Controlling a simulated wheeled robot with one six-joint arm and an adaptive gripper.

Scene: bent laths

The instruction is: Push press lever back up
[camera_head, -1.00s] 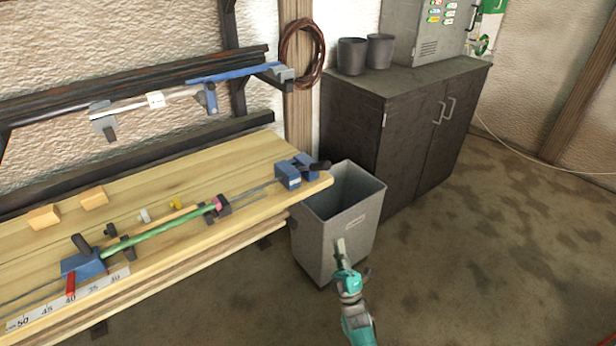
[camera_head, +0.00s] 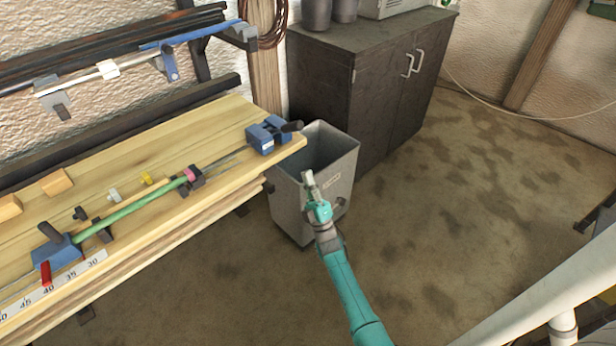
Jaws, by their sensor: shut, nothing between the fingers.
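My gripper (camera_head: 308,177) is shut and empty, in front of the grey bin in the picture, at the end of my teal arm. No lever that I can surely call the press lever shows. A second blue block (camera_head: 57,254) with a dark handle and a red lever (camera_head: 45,273) stands at the left. My gripper is apart from both, to the right of the bench. A green rod (camera_head: 130,211) lies between these devices.
The grey bin (camera_head: 341,166) stands at the bench (camera_head: 225,118) end. A dark cabinet (camera_head: 330,75) is behind it. Wooden blocks (camera_head: 57,182) lie on the bench. A pale rounded structure (camera_head: 565,285) fills the lower right corner. Floor to the right is mostly free.

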